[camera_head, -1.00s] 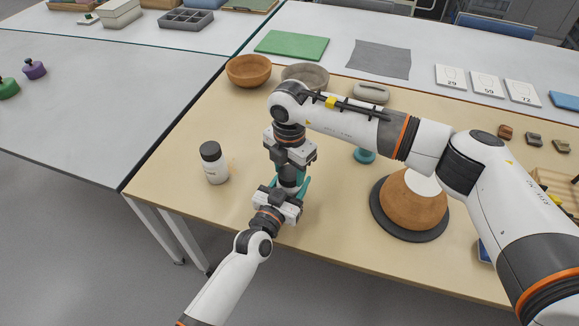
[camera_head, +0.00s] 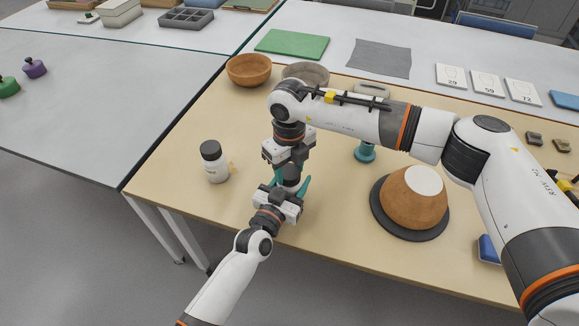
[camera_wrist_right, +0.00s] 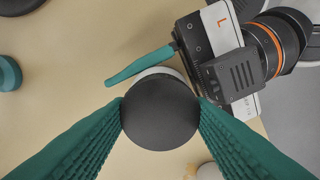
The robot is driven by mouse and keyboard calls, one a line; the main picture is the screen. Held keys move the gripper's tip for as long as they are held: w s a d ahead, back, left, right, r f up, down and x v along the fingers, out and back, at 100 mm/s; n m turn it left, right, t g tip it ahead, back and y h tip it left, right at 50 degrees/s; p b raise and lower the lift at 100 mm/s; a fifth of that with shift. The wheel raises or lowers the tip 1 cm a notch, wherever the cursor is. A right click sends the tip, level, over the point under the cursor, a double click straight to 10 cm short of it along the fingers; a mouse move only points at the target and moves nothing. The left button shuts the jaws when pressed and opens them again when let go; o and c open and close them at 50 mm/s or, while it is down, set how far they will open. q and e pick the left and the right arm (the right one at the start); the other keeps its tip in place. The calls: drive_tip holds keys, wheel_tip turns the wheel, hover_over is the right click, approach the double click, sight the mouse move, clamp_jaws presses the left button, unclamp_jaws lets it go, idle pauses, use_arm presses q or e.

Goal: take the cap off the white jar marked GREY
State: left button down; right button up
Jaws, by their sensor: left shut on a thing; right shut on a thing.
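My right gripper (camera_head: 290,169) points down and is shut on a round black cap (camera_wrist_right: 160,112), one teal finger on each side of it. A sliver of the white jar (camera_wrist_right: 158,72) shows beneath the cap's edge in the right wrist view. My left gripper (camera_head: 290,188) is shut on this jar from the front of the table, just under my right gripper. The jar's label is hidden, so I cannot read GREY. I cannot tell whether the cap is still seated or loose.
Another white jar with a black cap (camera_head: 213,161) stands to the left, its label unreadable. A brown pot (camera_head: 413,200) rests on a dark round base to the right. Bowls (camera_head: 249,70) stand at the back.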

drive_tip(key=n, duration=0.6)
drive_tip(key=shift+n, duration=0.3)
drive_tip(key=n, duration=0.3)
drive_tip(key=shift+n, duration=0.4)
drive_tip(key=n, duration=0.8)
drive_tip(key=shift+r, duration=0.1)
drive_tip(key=n, duration=0.6)
drive_tip(key=shift+n, duration=0.3)
drive_tip(key=n, duration=0.3)
drive_tip(key=shift+n, duration=0.4)
drive_tip(key=n, duration=0.9)
drive_tip(key=shift+d, duration=0.1)
